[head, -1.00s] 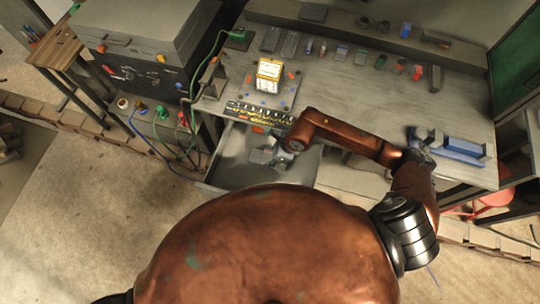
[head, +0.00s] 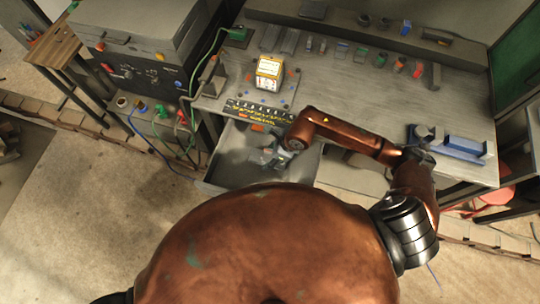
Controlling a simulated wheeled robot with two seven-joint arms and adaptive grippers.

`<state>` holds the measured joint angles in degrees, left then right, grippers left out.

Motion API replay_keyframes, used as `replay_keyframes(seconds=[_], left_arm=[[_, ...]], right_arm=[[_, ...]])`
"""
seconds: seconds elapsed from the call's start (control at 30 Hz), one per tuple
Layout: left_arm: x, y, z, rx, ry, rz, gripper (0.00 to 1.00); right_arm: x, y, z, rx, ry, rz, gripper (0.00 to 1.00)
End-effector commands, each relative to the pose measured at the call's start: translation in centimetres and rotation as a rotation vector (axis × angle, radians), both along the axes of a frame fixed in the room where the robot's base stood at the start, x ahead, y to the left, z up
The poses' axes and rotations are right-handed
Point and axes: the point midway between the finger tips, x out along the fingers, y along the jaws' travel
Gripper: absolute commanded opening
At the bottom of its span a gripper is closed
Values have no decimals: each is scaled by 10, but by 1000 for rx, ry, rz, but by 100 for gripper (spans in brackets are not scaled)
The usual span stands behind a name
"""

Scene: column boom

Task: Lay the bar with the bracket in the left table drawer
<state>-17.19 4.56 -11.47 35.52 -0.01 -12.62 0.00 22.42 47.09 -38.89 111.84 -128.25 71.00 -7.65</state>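The left table drawer (head: 228,171) is pulled out below the left part of the workbench. My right arm reaches across the bench front, and my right gripper (head: 265,157) points down in or just over the drawer. The gripper is small and dark against the grey drawer, so I cannot tell whether its fingers are open or shut. I cannot make out the bar with the bracket for certain; any piece at the fingers blends with the gripper. My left gripper is not in view.
A blue holder with upright ends (head: 462,147) stands at the bench's right. A white-and-yellow box (head: 269,72) stands on a plate above the drawer. Several small coloured parts line the bench back. A grey cabinet (head: 140,45) with cables stands left. The bench middle (head: 370,105) is clear.

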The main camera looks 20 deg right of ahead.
Motion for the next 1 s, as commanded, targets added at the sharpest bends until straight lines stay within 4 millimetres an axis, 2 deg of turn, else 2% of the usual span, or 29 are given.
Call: replay_keyframes(seconds=[0.23, 0.37, 0.47, 0.8, 1.0], left_arm=[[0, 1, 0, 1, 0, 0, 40], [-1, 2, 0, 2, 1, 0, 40], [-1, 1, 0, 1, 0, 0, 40], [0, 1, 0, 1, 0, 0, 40], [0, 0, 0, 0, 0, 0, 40]], right_arm=[[-1, -1, -2, -3, 4, -1, 60], [-2, -3, 4, -2, 2, 0, 60], [-4, -7, 16, -3, 0, -1, 60], [-19, -29, 80, -3, -2, 0, 60], [-25, -37, 104, -2, -1, -1, 60]])
